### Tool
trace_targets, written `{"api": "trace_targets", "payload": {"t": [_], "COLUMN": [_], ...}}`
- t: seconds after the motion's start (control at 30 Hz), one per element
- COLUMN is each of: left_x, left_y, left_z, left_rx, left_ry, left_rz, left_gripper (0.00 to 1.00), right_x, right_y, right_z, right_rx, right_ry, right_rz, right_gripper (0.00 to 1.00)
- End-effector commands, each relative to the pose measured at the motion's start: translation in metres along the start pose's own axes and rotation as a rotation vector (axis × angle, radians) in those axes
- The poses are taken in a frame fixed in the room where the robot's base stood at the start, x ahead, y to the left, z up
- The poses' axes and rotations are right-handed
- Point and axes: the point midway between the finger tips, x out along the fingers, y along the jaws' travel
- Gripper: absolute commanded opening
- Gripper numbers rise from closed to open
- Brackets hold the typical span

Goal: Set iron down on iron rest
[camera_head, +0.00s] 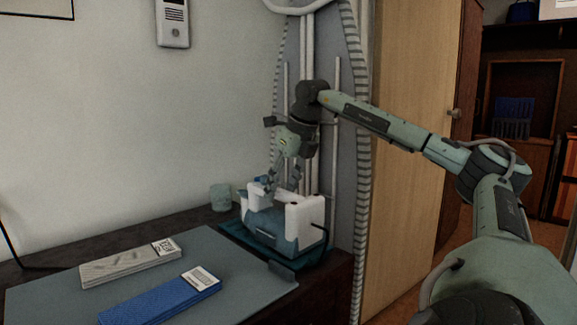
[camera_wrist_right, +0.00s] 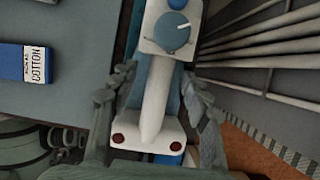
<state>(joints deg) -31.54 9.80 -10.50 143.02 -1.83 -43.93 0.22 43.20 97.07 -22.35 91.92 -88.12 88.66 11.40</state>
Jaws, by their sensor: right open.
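The white and blue iron (camera_head: 306,217) sits on the teal iron rest (camera_head: 236,241) at the back right end of the counter, and I see no gap between them. In the right wrist view the iron's white handle (camera_wrist_right: 154,103) runs between the fingers, with its blue dial (camera_wrist_right: 172,24) above. My right gripper (camera_head: 283,186) points down over the iron. Its fingers (camera_wrist_right: 158,98) are spread on both sides of the handle, apart from it. The far side of the rest is hidden by the iron. My left gripper is in neither view.
A blue-grey mat (camera_head: 228,272) covers the counter's front. On it lie a grey folded cloth (camera_head: 122,265) and a blue folded cloth (camera_head: 155,304), both labelled. A teal cup (camera_head: 220,197) stands left of the iron. White pipes (camera_head: 308,60) rise close behind my right gripper.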

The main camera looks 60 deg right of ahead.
Motion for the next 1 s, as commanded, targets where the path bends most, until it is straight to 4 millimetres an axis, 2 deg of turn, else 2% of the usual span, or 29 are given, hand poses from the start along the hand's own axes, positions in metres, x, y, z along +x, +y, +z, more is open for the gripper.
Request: {"api": "trace_targets", "payload": {"t": [0.2,0.4,0.7,1.0], "left_x": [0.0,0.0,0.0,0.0], "left_y": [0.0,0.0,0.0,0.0], "left_z": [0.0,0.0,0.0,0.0], "left_rx": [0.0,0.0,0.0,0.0], "left_ry": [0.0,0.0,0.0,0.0], "left_rz": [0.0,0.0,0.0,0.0], "left_gripper": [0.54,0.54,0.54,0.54], "right_x": [-0.052,-0.077,-0.094,-0.096], "right_y": [0.001,-0.001,0.0,0.0], "right_z": [0.001,0.0,0.001,0.001], "right_rx": [-0.001,0.002,0.001,0.001], "right_ry": [-0.005,0.0,-0.003,-0.005], "right_rz": [0.003,-0.001,0.0,0.0], "right_gripper": [0.48,0.48,0.48,0.48]}}
